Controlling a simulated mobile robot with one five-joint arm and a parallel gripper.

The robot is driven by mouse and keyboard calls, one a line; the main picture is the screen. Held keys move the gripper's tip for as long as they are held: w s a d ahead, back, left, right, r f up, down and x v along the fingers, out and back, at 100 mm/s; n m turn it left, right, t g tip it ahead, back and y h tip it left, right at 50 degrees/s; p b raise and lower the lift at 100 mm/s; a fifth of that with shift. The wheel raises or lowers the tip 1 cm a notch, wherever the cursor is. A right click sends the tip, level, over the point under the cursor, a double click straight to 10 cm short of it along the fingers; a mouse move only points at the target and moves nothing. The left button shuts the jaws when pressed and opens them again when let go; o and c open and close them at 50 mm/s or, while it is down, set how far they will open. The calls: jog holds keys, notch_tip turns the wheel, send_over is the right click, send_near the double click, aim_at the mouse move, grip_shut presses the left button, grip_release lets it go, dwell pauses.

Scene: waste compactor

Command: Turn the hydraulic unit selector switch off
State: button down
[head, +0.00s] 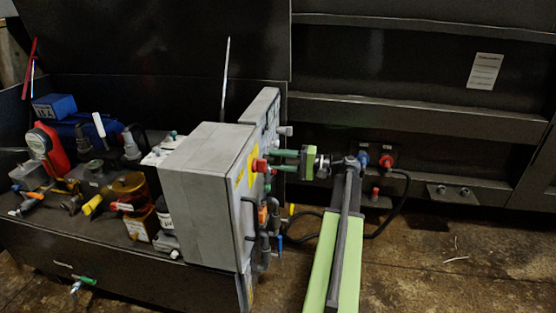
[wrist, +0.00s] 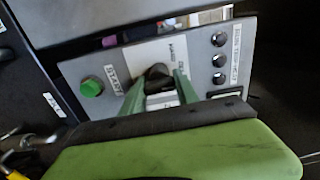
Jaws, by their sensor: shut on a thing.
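The selector switch (wrist: 157,71) is a small black knob on a pale label plate of a grey panel (wrist: 198,53), in the wrist view. My gripper (wrist: 158,77) has its two green fingers on either side of the knob, shut on it. The label's small print is too unclear to read which position the knob is in. In the head view my gripper (head: 273,160) reaches left to the right face of the grey control box (head: 205,185). The knob itself cannot be made out there.
A green START button (wrist: 91,87) sits left of the knob, and several dark round fittings (wrist: 219,39) are to its right. A red button (head: 259,165) on yellow sticks out beside my fingers. A black cable (head: 402,205) loops right of my arm.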

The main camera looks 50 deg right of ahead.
dwell(0.4)
jog(key=c, duration=0.9)
grip_release()
jog(key=v, duration=1.7)
jog(key=shift+s, duration=0.2)
